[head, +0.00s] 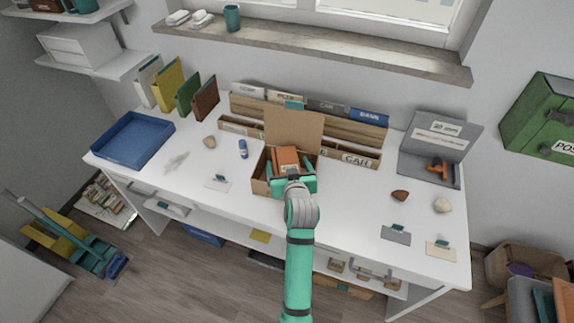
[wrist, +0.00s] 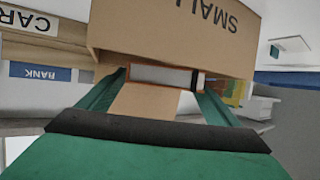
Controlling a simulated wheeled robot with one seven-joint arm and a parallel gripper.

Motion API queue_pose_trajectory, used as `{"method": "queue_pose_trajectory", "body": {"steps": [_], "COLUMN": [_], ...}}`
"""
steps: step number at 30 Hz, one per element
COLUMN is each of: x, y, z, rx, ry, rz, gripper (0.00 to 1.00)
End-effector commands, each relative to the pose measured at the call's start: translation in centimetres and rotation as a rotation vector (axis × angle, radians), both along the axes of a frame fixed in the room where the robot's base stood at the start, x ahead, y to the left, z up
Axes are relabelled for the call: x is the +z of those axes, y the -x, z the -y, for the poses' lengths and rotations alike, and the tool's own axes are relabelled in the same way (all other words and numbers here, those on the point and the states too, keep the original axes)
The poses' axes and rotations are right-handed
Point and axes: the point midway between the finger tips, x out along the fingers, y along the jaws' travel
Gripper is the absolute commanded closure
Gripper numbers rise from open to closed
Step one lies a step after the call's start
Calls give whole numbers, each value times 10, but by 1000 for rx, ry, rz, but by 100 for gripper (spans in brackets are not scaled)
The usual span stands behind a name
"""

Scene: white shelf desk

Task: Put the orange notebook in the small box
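The orange notebook (head: 287,156) is over the opening of the small open cardboard box (head: 260,181) in the middle of the desk. My gripper (head: 290,168) reaches in over the box's front, with a teal finger on each side of the notebook. The fingers appear to touch the notebook's sides. Whether it rests on the box floor is hidden.
The box's raised flap (head: 295,128) stands behind it, before a wooden letter sorter (head: 340,138). A blue glue-like tube (head: 243,149) stands left of the box. A blue tray (head: 134,139) is at the far left, a grey open case (head: 432,160) at the right.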

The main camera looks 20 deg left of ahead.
Motion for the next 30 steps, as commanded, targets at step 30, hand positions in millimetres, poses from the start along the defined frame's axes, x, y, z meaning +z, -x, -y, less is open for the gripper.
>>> {"method": "queue_pose_trajectory", "body": {"steps": [30], "x": [40], "y": [94], "z": [41], "rx": [-11], "ry": [-11], "rz": [-4], "gripper": [15]}}
